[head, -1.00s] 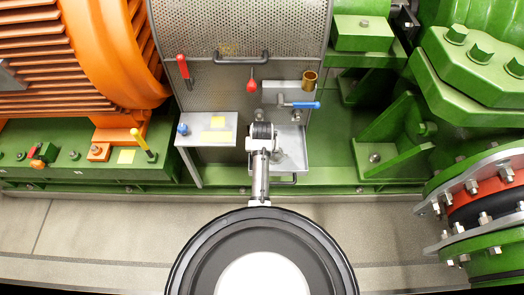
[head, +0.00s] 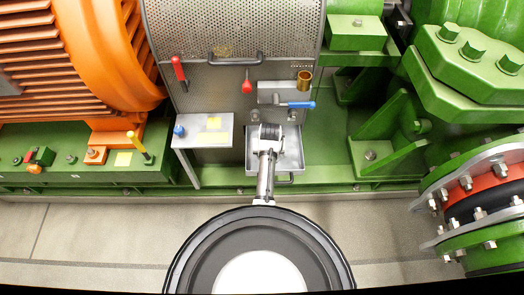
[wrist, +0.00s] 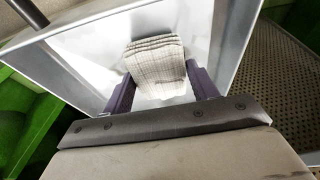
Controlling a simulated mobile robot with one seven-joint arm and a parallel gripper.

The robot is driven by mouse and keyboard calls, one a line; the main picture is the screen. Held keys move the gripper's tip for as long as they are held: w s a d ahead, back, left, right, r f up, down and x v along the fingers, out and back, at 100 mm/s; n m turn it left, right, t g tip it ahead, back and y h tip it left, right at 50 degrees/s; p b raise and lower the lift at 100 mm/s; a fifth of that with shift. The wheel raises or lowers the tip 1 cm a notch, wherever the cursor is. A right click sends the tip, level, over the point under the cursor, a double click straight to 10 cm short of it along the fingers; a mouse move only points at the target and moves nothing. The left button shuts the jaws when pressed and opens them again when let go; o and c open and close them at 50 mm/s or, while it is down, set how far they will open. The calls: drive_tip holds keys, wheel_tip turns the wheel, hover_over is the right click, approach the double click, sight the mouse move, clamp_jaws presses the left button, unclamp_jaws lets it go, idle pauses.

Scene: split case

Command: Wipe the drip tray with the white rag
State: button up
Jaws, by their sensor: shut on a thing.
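The drip tray (head: 292,158) is a shallow grey metal tray at the foot of the perforated guard in the head view. In the wrist view its pale inner floor and raised walls (wrist: 232,40) surround my gripper. My gripper (wrist: 160,84) has its two dark fingers on either side of the white rag (wrist: 157,62), a folded, light checked cloth, and is shut on it. The rag is inside the tray's outline; I cannot tell whether it touches the floor. In the head view my gripper (head: 270,131) is over the tray and hides the rag.
A small grey shelf (head: 190,134) with yellow notes and a blue knob stands just left of the tray. Above are a blue-handled valve (head: 295,105), a red-handled tool (head: 247,84) and the guard's handle (head: 236,60). Green machine frame lies to the right.

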drive_tip(key=shift+d+f, duration=0.2)
drive_tip(key=shift+d, duration=1.95)
drive_tip(key=shift+d+f, duration=0.15)
drive_tip(key=shift+d, duration=1.95)
drive_tip(key=shift+p, duration=0.3)
drive_tip(key=shift+a+f, duration=0.1)
drive_tip(key=shift+a, duration=0.05)
